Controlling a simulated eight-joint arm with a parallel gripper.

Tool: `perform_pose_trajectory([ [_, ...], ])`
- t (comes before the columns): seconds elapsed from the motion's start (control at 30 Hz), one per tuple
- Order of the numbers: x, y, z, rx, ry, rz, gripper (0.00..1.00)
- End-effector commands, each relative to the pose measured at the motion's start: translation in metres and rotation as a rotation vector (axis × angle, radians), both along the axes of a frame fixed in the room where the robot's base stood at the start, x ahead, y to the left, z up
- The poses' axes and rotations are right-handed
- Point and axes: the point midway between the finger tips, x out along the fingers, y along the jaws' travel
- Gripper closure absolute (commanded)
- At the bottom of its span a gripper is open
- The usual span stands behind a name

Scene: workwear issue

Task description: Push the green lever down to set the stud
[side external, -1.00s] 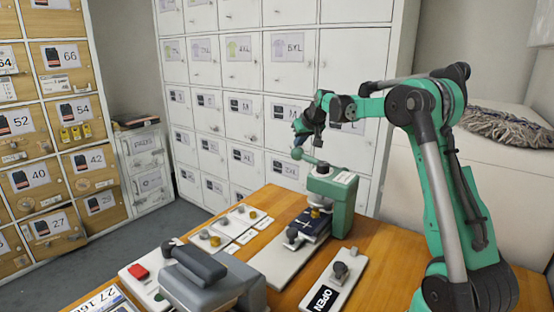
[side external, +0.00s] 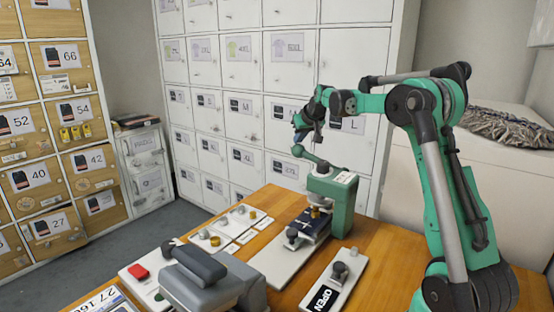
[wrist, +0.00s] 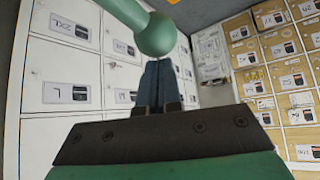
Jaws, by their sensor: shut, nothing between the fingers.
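The green lever (side external: 312,159) with its ball end (side external: 298,150) sticks up and leftward from the top of the green press (side external: 342,200). In the wrist view the ball (wrist: 157,34) hangs at the top centre. My gripper (side external: 298,138) is shut and empty, pointing down just above the ball. In the wrist view its closed fingers (wrist: 158,68) reach up to the ball's lower edge; I cannot tell whether they touch it. A dark folded garment (side external: 307,225) lies under the press head, with a small brass-coloured piece (side external: 316,212) above it.
A plate marked OPEN with a knob (side external: 339,270) lies right of the press. Small cards with brass and grey pieces (side external: 238,216) lie left of it. A grey device with a handle (side external: 200,272) stands in front. White lockers (side external: 345,75) rise behind the wooden table (side external: 380,245).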

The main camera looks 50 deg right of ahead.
Motion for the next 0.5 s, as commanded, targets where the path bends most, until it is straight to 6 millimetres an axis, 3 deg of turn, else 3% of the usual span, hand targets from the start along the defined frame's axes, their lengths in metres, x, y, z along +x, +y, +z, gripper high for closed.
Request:
perform_pose_trajectory([
  [0.5, 0.001, 0.000, 0.041, -0.001, -0.002, 0.000, 1.00],
])
